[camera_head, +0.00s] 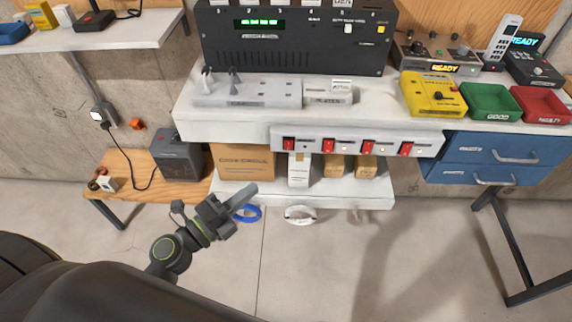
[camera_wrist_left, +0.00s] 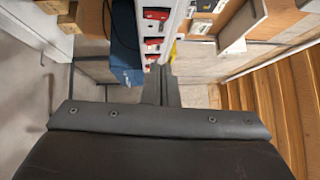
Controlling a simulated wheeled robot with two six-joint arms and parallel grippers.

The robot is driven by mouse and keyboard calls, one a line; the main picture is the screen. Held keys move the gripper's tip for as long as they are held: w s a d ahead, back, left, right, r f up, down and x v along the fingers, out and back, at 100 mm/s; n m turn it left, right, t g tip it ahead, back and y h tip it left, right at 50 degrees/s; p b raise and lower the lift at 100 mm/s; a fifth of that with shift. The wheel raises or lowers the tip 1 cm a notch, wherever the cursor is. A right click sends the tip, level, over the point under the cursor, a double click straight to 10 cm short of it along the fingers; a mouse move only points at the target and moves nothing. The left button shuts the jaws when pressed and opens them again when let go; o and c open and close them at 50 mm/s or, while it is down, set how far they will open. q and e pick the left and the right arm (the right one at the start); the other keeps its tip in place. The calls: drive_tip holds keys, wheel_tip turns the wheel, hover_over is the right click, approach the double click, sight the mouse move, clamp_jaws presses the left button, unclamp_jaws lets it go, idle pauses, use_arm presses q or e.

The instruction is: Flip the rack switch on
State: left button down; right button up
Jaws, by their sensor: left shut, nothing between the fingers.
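A white switch strip (camera_head: 348,134) with several red rocker switches runs along the front edge of the bench. Its leftmost red switch (camera_head: 288,144) and rightmost red switch (camera_head: 406,149) show clearly; I cannot read which label marks the rack. In the left wrist view the strip (camera_wrist_left: 172,22) shows end-on, with red switches (camera_wrist_left: 153,43) along its side. My left gripper (camera_head: 244,197) is shut and empty, below and left of the strip, apart from it. Its thin closed fingers (camera_wrist_left: 162,84) point toward the strip in the left wrist view. My right gripper is not in view.
A black panel unit (camera_head: 296,58) stands on the bench behind the strip. Cardboard boxes (camera_head: 245,162) sit on the shelf beneath. Blue drawers (camera_head: 500,148) are right of the strip.

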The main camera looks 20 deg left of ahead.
sight(289, 145)
use_arm(q)
drive_tip(key=shift+s+d+r+m, duration=0.2)
drive_tip(key=shift+d+r+m, duration=0.05)
drive_tip(key=shift+r+m, duration=0.1)
drive_tip(key=shift+w, duration=0.1)
drive_tip(key=shift+w+a+p+x, duration=0.2)
drive_tip(key=shift+a+p+x, duration=0.25)
drive_tip(key=shift+x, duration=1.65)
drive_tip(key=shift+w+a+p+x, duration=0.25)
drive_tip(key=shift+p+x, duration=0.35)
drive_tip(key=shift+x, duration=1.55)
drive_tip(key=shift+w+a+p+x, duration=0.1)
drive_tip(key=shift+a+p+x, duration=0.35)
drive_tip(key=shift+x, duration=1.65)
drive_tip(key=shift+r, duration=0.15)
